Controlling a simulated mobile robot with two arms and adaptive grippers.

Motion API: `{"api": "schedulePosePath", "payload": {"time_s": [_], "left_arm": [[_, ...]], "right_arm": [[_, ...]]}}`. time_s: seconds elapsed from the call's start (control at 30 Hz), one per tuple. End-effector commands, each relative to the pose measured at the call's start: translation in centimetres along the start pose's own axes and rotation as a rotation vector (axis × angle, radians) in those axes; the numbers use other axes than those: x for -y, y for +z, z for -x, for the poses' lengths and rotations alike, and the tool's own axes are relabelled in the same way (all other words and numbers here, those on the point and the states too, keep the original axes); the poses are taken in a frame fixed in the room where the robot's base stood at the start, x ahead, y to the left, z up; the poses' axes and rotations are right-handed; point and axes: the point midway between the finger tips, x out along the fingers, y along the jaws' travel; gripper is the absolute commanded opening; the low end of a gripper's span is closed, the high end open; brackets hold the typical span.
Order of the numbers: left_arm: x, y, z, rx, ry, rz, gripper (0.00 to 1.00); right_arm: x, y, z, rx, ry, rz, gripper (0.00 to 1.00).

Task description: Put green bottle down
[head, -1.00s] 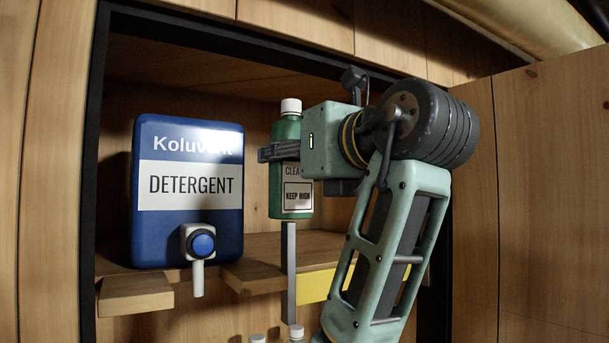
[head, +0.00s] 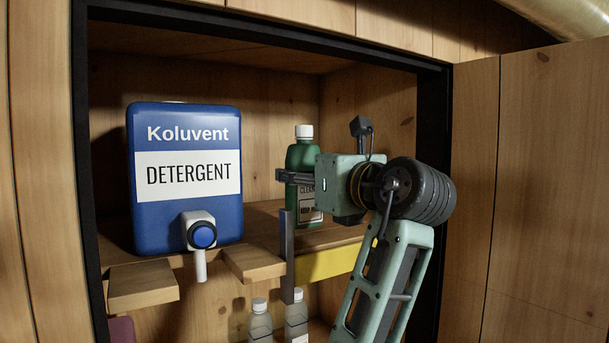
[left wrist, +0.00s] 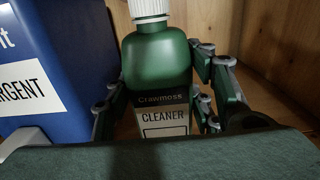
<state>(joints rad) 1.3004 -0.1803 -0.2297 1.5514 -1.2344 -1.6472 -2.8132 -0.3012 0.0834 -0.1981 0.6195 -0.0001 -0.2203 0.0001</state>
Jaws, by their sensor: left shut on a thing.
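The green bottle (head: 304,156) with a white cap is upright inside the cupboard, to the right of the blue detergent container. Its base is at or just above the upper shelf (head: 262,224); I cannot tell whether it touches. My left gripper (head: 296,177) is shut on the bottle's middle, coming in from the right side of the head view. In the left wrist view the green bottle (left wrist: 157,58) sits between the two fingers (left wrist: 158,112), its "CLEANER" label facing the camera. My right gripper is not in view.
The detergent container (head: 187,220) with its tap stands close on the left. A grey upright post (head: 288,258) and a yellow strip (head: 328,263) are at the shelf's front. Clear bottles (head: 260,322) stand below. The cupboard's dark frame (head: 432,200) is right of the arm.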

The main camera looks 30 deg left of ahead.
Motion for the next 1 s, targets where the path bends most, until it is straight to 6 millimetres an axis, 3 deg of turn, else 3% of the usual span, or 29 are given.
{"api": "schedulePosePath", "payload": {"time_s": [0.13, 0.57, 0.6, 0.8, 1.0], "left_arm": [[0.1, -0.6, -0.2, 0.004, 0.000, -0.001, 0.03], [0.2, -1.4, -0.2, 0.005, 0.001, 0.001, 0.03], [0.2, -1.6, -0.3, 0.001, 0.001, -0.001, 0.51], [0.2, -1.5, -0.3, 0.001, 0.001, -0.001, 0.69], [0.2, -1.5, -0.3, 0.001, 0.001, -0.001, 0.69]], "right_arm": [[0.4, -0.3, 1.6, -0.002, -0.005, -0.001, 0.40], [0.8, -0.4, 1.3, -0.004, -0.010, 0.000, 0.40], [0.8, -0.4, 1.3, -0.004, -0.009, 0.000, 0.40], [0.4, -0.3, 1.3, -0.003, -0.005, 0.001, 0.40], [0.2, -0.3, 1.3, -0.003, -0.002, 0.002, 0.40]]}}
